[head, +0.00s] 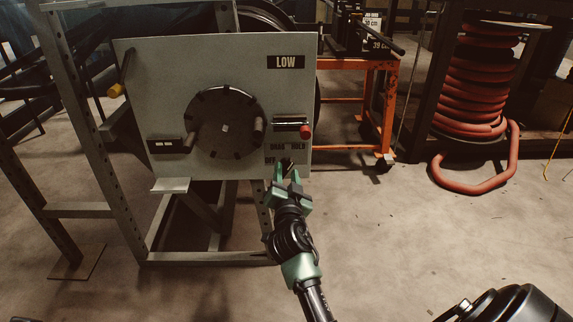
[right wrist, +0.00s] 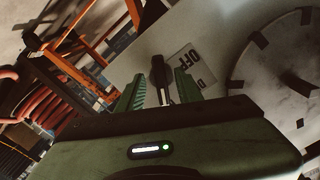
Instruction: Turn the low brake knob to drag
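The low brake knob (right wrist: 159,72) is a small dark knob on the lower right of the grey panel (head: 155,75) marked LOW. In the head view it is mostly hidden by my right gripper (head: 285,177), beside the DRAG, HOLD and OFF lettering (head: 289,147). In the right wrist view, my right gripper (right wrist: 161,80) has its green fingers on either side of the knob, with a gap showing at each side. Part of a label reading OFF (right wrist: 193,60) shows beside the knob. Where the knob points is unclear. My left gripper is out of view.
Above the lettering is a red-ended handle (head: 305,132). A large dark disc (head: 224,105) with a crank grip is at the panel's middle. A grey metal frame (head: 85,140) carries the panel. An orange stand (head: 388,110) and a red hose coil (head: 485,90) are to the right.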

